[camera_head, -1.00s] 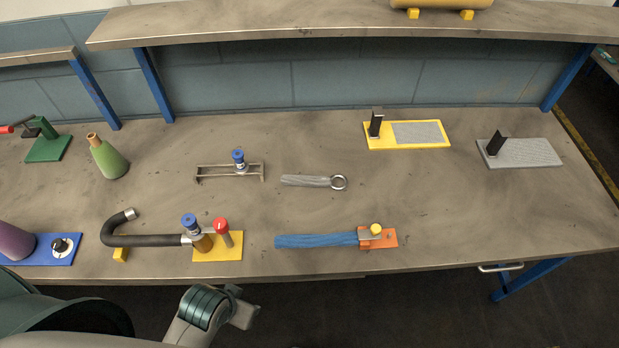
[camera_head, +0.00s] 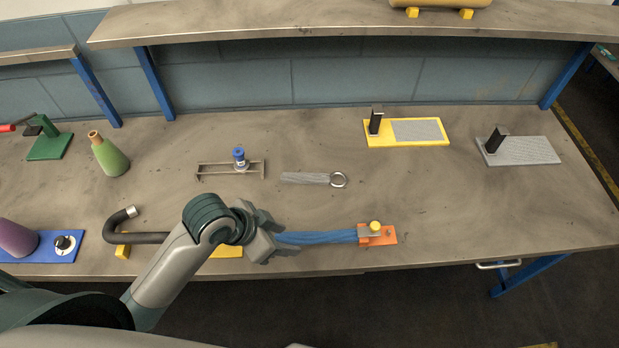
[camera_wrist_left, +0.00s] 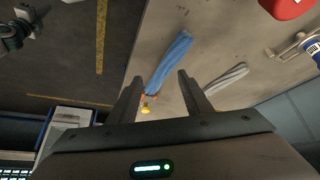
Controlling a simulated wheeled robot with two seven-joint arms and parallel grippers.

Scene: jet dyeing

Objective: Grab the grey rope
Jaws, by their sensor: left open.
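My left gripper (camera_head: 282,232) is open and empty, above the left end of the blue rope bundle (camera_head: 318,238) and nearer the bench front than the grey rope. In the left wrist view the two fingers (camera_wrist_left: 160,88) are spread apart, with the blue rope (camera_wrist_left: 170,60) seen between and beyond them. My right gripper is not in view.
The blue rope ends at an orange plate (camera_head: 388,236) with a yellow knob. A small metal rack (camera_head: 215,172) with a blue-capped bottle (camera_head: 239,158) stands left of the grey rope. A black hose (camera_head: 150,238) lies partly behind my arm. Bench space right of the ring is clear.

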